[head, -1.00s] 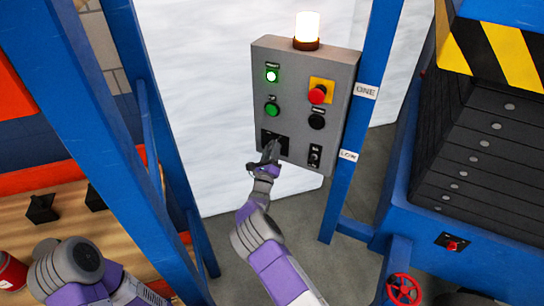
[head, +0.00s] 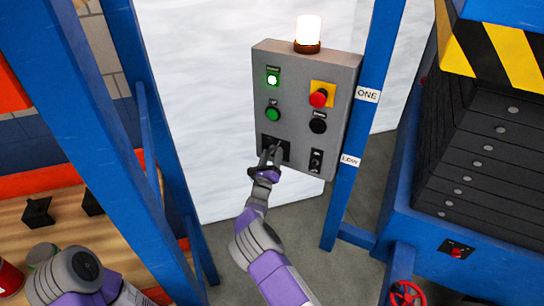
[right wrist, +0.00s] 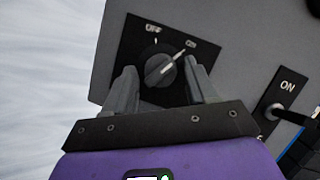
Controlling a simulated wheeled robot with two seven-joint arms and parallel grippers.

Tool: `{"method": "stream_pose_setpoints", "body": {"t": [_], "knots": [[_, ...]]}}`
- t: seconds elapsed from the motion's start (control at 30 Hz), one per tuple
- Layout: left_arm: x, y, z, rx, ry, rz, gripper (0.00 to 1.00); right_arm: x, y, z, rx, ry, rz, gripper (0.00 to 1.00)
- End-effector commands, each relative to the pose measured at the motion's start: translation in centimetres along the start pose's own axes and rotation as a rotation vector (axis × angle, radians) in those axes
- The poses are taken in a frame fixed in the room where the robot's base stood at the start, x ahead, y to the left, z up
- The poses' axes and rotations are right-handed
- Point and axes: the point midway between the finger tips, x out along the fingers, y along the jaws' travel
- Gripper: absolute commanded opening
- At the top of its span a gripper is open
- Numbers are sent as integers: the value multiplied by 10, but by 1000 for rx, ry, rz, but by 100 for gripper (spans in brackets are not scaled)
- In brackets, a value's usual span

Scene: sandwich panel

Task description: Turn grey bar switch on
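The grey control panel (head: 290,70) stands upright between blue posts. Low on its left is a black plate with a round grey rotary switch (right wrist: 160,72) that has a bar across it. In the right wrist view the bar's light mark points up and right, toward the ON label; OFF is at the upper left. My right gripper (head: 271,154) is at this switch. In the right wrist view its fingers (right wrist: 163,88) are apart, one on each side of the knob, with gaps visible. In the head view the gripper hides part of the switch. My left gripper is out of view.
A toggle switch (right wrist: 274,112) with an ON label sits just right of the rotary switch. Above are a black button (head: 318,122), a green button (head: 273,114) and a red button (head: 319,97). A lit lamp (head: 308,32) tops the panel. A blue post (head: 352,140) borders it.

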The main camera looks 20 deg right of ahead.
Motion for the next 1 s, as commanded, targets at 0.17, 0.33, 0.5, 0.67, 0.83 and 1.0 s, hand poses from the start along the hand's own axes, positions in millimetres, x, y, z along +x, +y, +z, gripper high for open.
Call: {"method": "stream_pose_setpoints", "body": {"t": [0.17,0.33,0.5,0.67,0.83,1.0], "knots": [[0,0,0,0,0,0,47,0,0,0,-1,0,0,64],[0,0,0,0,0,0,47,-1,0,0,-2,0,0,64],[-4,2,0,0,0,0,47,-17,0,1,-4,1,2,64],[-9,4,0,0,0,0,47,-44,0,1,-4,1,4,64],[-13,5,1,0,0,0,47,-67,0,1,-3,-1,2,64],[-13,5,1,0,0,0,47,-75,0,0,-1,0,0,64]]}}
